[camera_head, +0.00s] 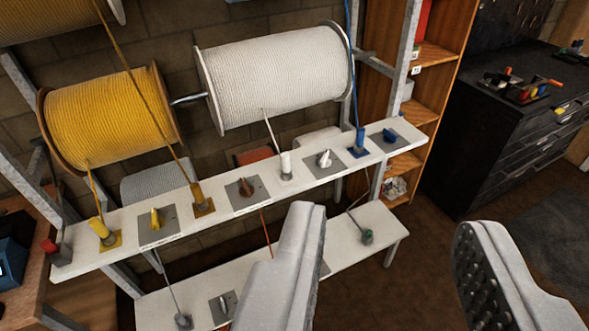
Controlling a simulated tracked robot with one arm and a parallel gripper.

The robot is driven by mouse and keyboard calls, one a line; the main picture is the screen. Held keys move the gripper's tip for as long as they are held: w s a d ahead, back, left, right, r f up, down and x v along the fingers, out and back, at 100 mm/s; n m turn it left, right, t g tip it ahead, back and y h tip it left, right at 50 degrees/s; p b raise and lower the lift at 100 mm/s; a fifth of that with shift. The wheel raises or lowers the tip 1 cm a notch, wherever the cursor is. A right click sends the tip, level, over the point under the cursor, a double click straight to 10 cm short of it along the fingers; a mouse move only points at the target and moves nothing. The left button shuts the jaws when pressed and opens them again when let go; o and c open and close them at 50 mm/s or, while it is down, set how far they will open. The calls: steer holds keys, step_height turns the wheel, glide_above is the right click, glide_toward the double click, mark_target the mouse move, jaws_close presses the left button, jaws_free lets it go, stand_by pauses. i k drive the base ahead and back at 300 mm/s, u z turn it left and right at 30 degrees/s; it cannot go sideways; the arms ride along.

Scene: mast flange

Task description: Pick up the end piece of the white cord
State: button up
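The white cord runs down from the large white spool (276,78) to the upper white shelf (218,211). Its white end piece (286,165) stands upright on the shelf. A white knob (325,158) on a grey plate sits just to its right. My gripper (394,216) is open and empty, its two pale fingers wide apart in the foreground. In the picture, the end piece lies above and left of the left finger's tip, apart from it.
Yellow end pieces (104,232) and a blue one (358,146) stand on the same shelf, with knobs between. A yellow spool (108,116) hangs left. A lower shelf (345,245) carries other cords. A dark cabinet (500,130) stands right.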

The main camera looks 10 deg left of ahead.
mark_target(286, 171)
steer(key=i, duration=1.65)
steer(key=u, duration=0.05)
